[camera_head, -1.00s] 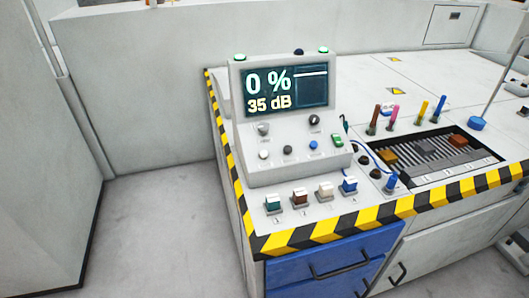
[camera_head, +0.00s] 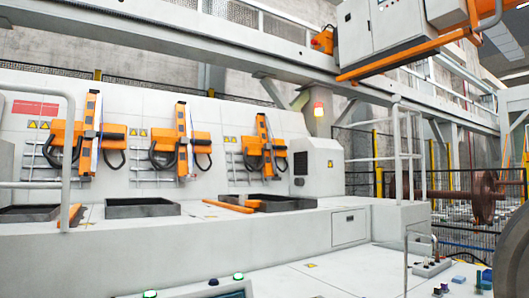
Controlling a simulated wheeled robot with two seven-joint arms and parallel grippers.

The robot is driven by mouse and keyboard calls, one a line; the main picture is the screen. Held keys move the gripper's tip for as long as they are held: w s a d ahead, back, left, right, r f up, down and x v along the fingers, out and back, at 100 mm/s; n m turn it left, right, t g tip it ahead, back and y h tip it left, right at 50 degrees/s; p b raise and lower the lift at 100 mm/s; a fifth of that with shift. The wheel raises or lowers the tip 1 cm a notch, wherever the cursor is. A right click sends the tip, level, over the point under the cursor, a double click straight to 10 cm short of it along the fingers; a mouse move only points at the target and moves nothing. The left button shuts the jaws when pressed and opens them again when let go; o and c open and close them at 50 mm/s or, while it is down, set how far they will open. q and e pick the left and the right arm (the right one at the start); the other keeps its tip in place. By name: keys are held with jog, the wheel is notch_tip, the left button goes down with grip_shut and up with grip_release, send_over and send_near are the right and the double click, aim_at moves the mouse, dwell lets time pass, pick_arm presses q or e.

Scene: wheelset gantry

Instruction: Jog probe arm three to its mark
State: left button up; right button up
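Three orange probe arms with black hoses hang in a row on the white machine wall: the left one (camera_head: 88,135), the middle one (camera_head: 181,140) and the right one (camera_head: 263,146). Each has an upright orange bar with a grey scale-like plate behind it. No number on the arms can be read, and no mark can be made out. At the bottom edge, the top of the control console (camera_head: 228,290) shows two lit green buttons (camera_head: 238,276) and a dark knob (camera_head: 213,282). Its screen and lower controls are out of frame. Neither gripper is in view.
Black trays (camera_head: 142,208) lie below the arms, with an orange bar (camera_head: 229,207) near the right one. White railings (camera_head: 402,160) rise at right.

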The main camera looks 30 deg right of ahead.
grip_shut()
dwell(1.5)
